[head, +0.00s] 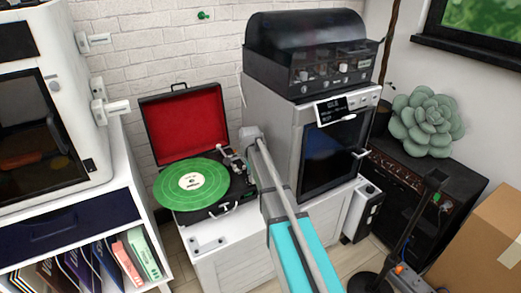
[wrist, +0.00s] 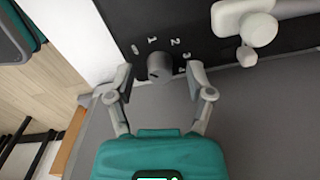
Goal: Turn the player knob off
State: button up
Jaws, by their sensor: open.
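The record player in the head view (head: 237,205) is a black case with a raised red-lined lid and a green record (head: 191,184) on its platter. In the wrist view its dark panel (wrist: 110,15) carries a small round grey player knob (wrist: 159,65) with the white marks 0, 1, 2, 3 and 4 around it. My gripper (wrist: 160,72) is open, with one fingertip on each side of the knob and a visible gap on both sides. The knob's pointer is too unclear to read. My arm hides the knob in the head view.
A pale rounded part (wrist: 255,28), probably the tonearm, lies right of the knob. A white shelf (head: 125,190) with record sleeves stands at left.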

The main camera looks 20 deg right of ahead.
aim_at(251, 176)
jog(key=m, duration=0.3)
jog(key=shift+m, duration=0.4)
notch_tip(251, 176, up, 14)
jog(key=p, duration=1.4)
jog(key=s+r+n+p, duration=0.5)
jog(key=s+n, duration=0.2)
jog(key=s, duration=0.2)
jog(key=s+a+r+n+p, duration=0.1)
jog(key=s+r+n+p, duration=0.5)
jog(key=s+n, duration=0.2)
jog(key=shift+s+r+p, duration=0.3)
jog(key=shift+s, duration=0.4)
jog(key=s+r+n+p, duration=0.5)
jog(key=s+n, duration=0.1)
jog(key=s, duration=0.1)
jog(key=shift+s+a, duration=0.15)
jog(key=shift+s, duration=0.2)
